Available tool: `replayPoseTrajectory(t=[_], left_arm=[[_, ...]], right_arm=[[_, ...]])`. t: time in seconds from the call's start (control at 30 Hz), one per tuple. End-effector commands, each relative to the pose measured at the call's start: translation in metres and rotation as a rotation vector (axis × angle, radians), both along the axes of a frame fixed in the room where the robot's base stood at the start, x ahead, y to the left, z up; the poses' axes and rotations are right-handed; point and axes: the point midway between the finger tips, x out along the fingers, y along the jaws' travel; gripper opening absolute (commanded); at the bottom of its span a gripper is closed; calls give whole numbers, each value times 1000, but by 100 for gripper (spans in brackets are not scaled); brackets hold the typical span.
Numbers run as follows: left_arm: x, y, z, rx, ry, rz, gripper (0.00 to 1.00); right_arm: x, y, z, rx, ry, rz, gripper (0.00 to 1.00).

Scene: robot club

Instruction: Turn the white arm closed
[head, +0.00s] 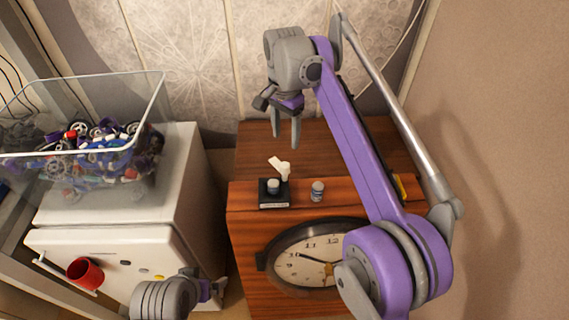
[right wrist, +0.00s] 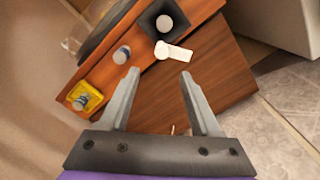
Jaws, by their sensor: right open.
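The small white arm (head: 280,167) sticks out behind a black square base (head: 264,205) with a grey round knob on it, on the brown wooden cabinet. In the right wrist view the white arm (right wrist: 176,54) lies just beyond the fingertips and points out to the right, away from the black base (right wrist: 150,18). My right gripper (head: 286,138) is open and empty, above and behind the white arm. Its two fingers (right wrist: 159,73) are spread apart in the wrist view. My left gripper (head: 208,290) is low at the bottom, its fingers too unclear to judge.
A small grey knob (head: 317,190) stands right of the base. A yellow piece (right wrist: 88,97) with a knob sits farther along. A clock (head: 308,258) is on the cabinet's front. A clear bin (head: 150,115) of parts stands on a white fridge (head: 190,160), with a red cup (head: 85,272) at its front.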

Motion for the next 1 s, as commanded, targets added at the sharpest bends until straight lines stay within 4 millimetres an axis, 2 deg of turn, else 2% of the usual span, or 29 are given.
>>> replayPoseTrajectory(t=[0.23,0.5,0.7,1.0], left_arm=[[-1,0,-5,0,2,0,100],[-4,0,-16,0,7,0,100],[-4,0,-20,0,8,0,100],[-4,0,-21,0,8,0,100]], right_arm=[[2,4,-17,-4,10,-19,64],[2,3,-68,-4,10,-19,64],[1,3,-97,-3,10,-19,64],[1,2,-110,-3,8,-18,64]])
